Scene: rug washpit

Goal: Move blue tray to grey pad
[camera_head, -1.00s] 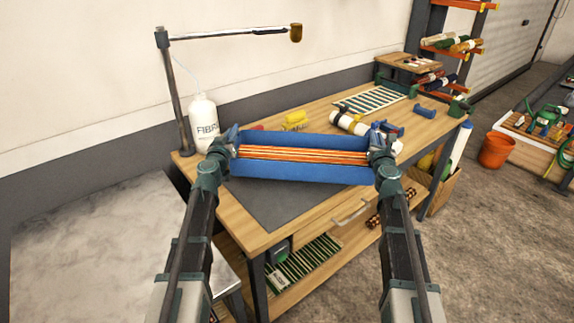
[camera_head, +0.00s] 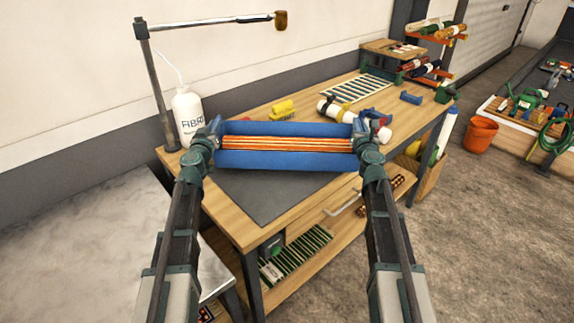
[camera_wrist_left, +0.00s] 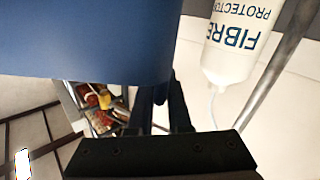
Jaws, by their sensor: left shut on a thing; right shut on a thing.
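The blue tray (camera_head: 285,160) holds several orange-brown rods or strips lying lengthwise. It is held between my two grippers, above the back part of the grey pad (camera_head: 262,194). My left gripper (camera_head: 216,130) is shut on the tray's left end. My right gripper (camera_head: 361,132) is shut on its right end. The tray hides the rear of the pad, and I cannot tell how high it hangs above the bench. In the left wrist view the tray's blue wall (camera_wrist_left: 90,35) fills the upper left, next to the gripper's dark fingers (camera_wrist_left: 160,105).
A white bottle (camera_head: 188,115) stands left of the tray, beside the lamp post (camera_head: 157,90). Yellow pieces (camera_head: 283,109), a white roll (camera_head: 340,112) and blue clamps (camera_head: 376,117) lie behind and right of it. The wooden bench top (camera_head: 226,212) is clear around the pad's front.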

